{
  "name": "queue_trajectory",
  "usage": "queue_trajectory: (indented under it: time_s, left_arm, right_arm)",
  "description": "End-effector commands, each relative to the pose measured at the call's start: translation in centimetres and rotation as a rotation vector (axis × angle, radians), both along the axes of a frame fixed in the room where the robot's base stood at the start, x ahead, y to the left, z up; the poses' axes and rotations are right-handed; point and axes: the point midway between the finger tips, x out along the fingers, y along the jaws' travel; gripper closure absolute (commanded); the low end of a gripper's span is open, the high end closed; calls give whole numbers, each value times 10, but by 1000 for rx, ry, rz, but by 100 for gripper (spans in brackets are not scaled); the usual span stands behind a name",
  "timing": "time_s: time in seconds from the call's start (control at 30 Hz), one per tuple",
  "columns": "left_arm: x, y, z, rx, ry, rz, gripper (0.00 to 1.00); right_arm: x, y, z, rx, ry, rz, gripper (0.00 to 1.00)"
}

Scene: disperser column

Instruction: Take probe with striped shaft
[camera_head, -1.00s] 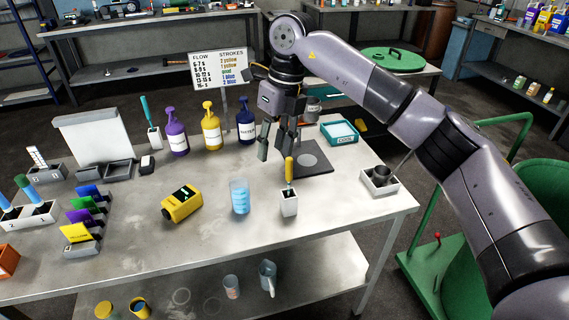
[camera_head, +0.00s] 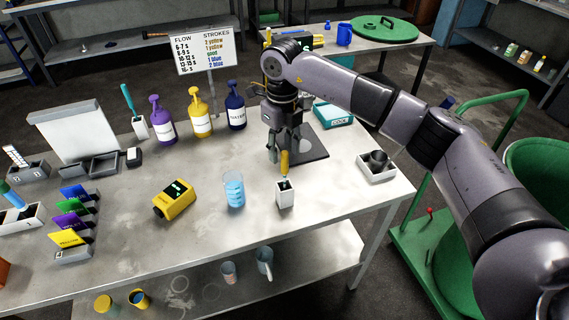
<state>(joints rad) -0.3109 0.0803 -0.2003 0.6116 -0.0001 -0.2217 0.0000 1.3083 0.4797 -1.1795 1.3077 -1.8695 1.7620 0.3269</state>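A probe with a yellow handle (camera_head: 284,164) stands upright in a small white holder (camera_head: 285,195) near the front of the table. A probe with a teal handle (camera_head: 127,97) leans in another white holder (camera_head: 140,128) at the back left. Shaft markings cannot be made out on either; the holders hide the lower parts. My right gripper (camera_head: 284,153) points down with its fingers apart, just above and around the top of the yellow handle. I cannot tell whether it touches. My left gripper is not in view.
A glass of blue liquid (camera_head: 234,190) and a yellow meter (camera_head: 174,199) stand left of the yellow probe. Purple (camera_head: 160,123), yellow (camera_head: 200,115) and blue (camera_head: 236,112) pump bottles stand behind. A white tray with a grey cup (camera_head: 377,172) is at the right.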

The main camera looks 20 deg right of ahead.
Motion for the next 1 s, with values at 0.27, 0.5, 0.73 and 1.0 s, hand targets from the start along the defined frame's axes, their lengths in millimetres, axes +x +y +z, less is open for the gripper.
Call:
queue_trajectory:
  time_s: [0.27, 0.5, 0.73, 1.0]
  left_arm:
    - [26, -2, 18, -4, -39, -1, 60]
    - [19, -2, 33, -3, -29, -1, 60]
    - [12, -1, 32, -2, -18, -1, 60]
    - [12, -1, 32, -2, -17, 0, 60]
  right_arm:
    - [-3, -2, -19, 0, 3, 0, 61]
    - [-4, -3, -53, 0, 1, 0, 61]
    - [-4, -4, -61, 0, -1, 0, 61]
    - [-4, -3, -60, 0, -1, 0, 75]
